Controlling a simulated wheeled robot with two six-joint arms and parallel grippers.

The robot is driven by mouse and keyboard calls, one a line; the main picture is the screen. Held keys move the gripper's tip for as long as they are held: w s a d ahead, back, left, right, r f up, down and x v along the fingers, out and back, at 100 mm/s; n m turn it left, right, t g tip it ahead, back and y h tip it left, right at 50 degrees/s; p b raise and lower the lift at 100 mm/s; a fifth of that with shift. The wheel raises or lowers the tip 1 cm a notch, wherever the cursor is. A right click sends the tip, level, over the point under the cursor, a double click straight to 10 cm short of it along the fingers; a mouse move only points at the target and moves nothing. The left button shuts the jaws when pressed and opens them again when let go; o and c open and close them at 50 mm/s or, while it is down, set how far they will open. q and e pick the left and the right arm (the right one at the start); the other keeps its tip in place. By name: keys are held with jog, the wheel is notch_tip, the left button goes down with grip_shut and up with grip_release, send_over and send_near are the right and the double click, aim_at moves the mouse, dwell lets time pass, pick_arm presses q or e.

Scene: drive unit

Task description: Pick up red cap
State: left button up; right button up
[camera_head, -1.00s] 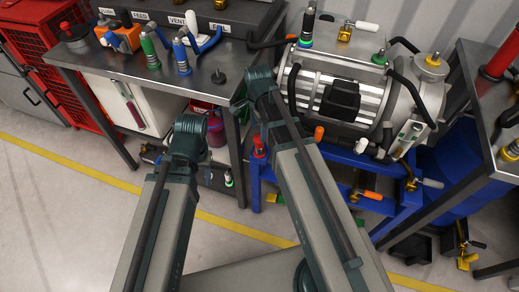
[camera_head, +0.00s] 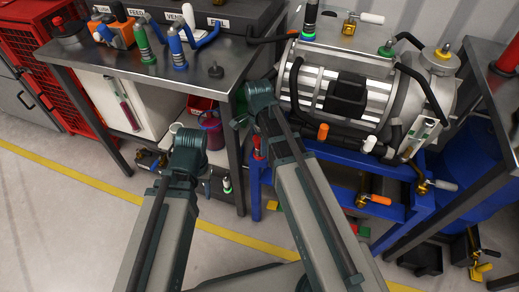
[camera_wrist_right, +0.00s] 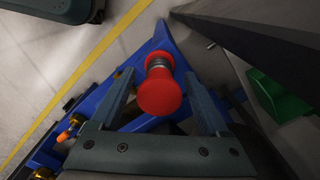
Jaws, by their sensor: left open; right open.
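The red cap (camera_wrist_right: 160,92) is round and sits on a ribbed grey neck in the right wrist view. It lies between the two spread fingers of my right gripper (camera_wrist_right: 161,84), with a gap on each side. In the head view a small red piece, likely this cap (camera_head: 257,142), shows at the left corner of the blue frame, just below my right wrist. My right gripper's fingers (camera_head: 242,106) are mostly hidden there. My left gripper (camera_head: 187,150) hangs over the floor, left of the blue frame, apart from the cap. Its fingertips are not clear.
A blue frame (camera_head: 330,165) carries a silver cylindrical unit (camera_head: 345,85) with black hoses. A steel workbench (camera_head: 190,75) with colored connectors stands to the left. A green piece (camera_wrist_right: 280,95) lies right of the gripper in the right wrist view. The floor at left is open.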

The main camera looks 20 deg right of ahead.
jog(key=shift+f, duration=0.1)
grip_shut()
dwell(0.3)
